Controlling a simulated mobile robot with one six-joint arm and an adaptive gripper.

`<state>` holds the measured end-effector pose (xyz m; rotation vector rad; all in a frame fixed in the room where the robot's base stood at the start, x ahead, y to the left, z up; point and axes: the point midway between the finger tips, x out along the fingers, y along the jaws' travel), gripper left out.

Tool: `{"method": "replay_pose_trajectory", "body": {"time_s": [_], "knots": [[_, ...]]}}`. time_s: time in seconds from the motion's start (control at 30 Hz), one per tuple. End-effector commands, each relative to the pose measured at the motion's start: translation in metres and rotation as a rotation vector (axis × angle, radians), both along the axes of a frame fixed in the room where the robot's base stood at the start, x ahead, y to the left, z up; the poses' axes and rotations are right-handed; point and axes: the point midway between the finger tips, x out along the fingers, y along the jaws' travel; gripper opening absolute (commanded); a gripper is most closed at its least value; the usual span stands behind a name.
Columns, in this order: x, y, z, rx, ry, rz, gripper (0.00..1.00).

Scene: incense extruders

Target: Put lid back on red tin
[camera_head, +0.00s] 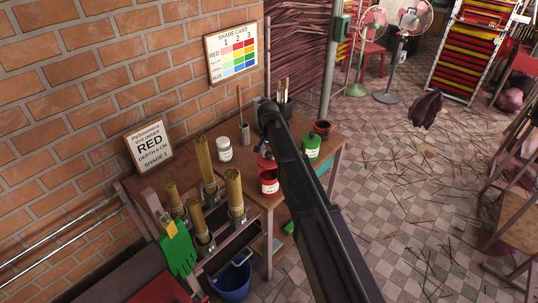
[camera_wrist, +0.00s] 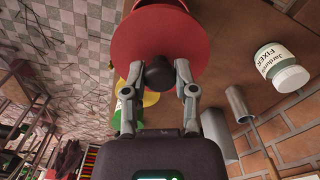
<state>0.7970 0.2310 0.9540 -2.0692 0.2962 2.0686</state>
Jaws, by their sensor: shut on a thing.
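The red lid (camera_wrist: 155,35) is a round red disc with a dark knob (camera_wrist: 159,75) in the wrist view. My gripper (camera_wrist: 159,72) is shut on this knob, one finger on each side. The red tin (camera_head: 269,184), with a white label, stands on the wooden table in the head view. The lid (camera_head: 265,162) shows just above the tin's top there, partly behind my arm. I cannot tell whether lid and tin touch. My gripper is mostly hidden by my arm in the head view.
A green tin (camera_head: 310,147) and a small dark red pot (camera_head: 323,129) stand to the right on the table (camera_head: 209,158). A white jar (camera_head: 224,150) and a grey cup (camera_head: 245,133) stand behind to the left. Bundled sticks (camera_head: 235,190) stand at the front left.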

Motion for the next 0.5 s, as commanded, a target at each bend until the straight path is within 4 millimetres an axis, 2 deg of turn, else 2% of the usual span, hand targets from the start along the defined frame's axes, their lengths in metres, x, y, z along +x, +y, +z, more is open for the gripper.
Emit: {"method": "replay_pose_trajectory", "body": {"time_s": [0.27,0.5], "knots": [[0.0,0.001,-0.006,0.0,0.0,0.001,0.0],[0.0,0.001,-0.02,0.0,0.0,0.001,0.0]]}}
